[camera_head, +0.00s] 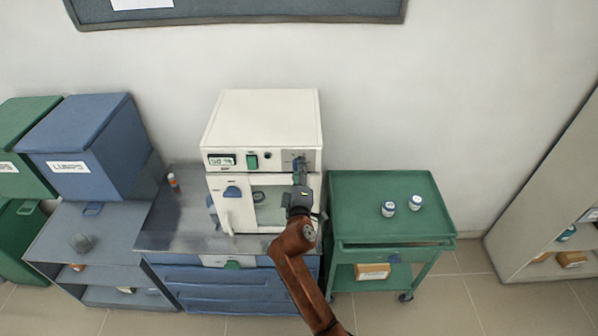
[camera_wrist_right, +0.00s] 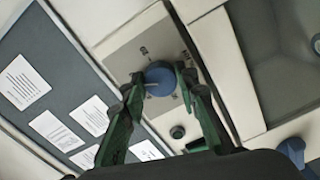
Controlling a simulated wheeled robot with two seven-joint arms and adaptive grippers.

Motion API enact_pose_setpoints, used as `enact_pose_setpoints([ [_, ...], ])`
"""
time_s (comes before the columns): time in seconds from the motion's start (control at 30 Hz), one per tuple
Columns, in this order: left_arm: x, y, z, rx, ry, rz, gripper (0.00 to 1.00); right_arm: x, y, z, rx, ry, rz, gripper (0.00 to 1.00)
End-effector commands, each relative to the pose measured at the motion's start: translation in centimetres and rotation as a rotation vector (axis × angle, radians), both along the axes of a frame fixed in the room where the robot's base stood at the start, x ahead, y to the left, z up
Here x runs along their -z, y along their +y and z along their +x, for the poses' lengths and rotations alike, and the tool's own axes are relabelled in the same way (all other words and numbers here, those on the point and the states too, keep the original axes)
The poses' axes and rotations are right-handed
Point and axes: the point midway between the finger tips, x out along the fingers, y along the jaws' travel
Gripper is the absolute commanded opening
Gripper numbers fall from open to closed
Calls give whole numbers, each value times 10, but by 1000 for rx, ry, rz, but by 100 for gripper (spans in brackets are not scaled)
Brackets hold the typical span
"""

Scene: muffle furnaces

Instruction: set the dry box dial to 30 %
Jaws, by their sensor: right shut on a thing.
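The dry box (camera_head: 262,118) is a cream cabinet on a blue-drawered bench. Its small display (camera_head: 221,160) seems to read 50 %, though the digits are small. The blue dial (camera_wrist_right: 160,76) shows in the right wrist view with a pale pointer line and marks around it on a grey plate. My right gripper (camera_head: 300,168) is at the right end of the front panel and covers most of the dial in the head view. In the wrist view its green fingers (camera_wrist_right: 159,83) are shut on the dial, one on each side. My left gripper is not in view.
A green switch (camera_head: 252,161) and a dark round knob (camera_head: 267,155) sit on the panel left of my gripper. The box door with a window (camera_head: 268,205) is below.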

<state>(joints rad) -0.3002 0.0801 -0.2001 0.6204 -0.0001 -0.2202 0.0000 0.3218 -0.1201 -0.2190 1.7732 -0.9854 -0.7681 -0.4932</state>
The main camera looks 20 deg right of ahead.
Motion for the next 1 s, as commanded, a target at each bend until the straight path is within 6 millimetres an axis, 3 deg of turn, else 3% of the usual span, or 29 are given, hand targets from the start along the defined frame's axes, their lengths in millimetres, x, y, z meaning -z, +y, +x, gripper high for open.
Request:
enact_pose_setpoints([
  [0.57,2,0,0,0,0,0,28,1,0,0,0,-6,34,4],
  [0.6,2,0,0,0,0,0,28,1,0,0,0,-6,33,29],
  [0.83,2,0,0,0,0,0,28,1,0,0,0,-7,32,45],
  [1.0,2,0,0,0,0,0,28,1,0,0,0,-8,32,46],
])
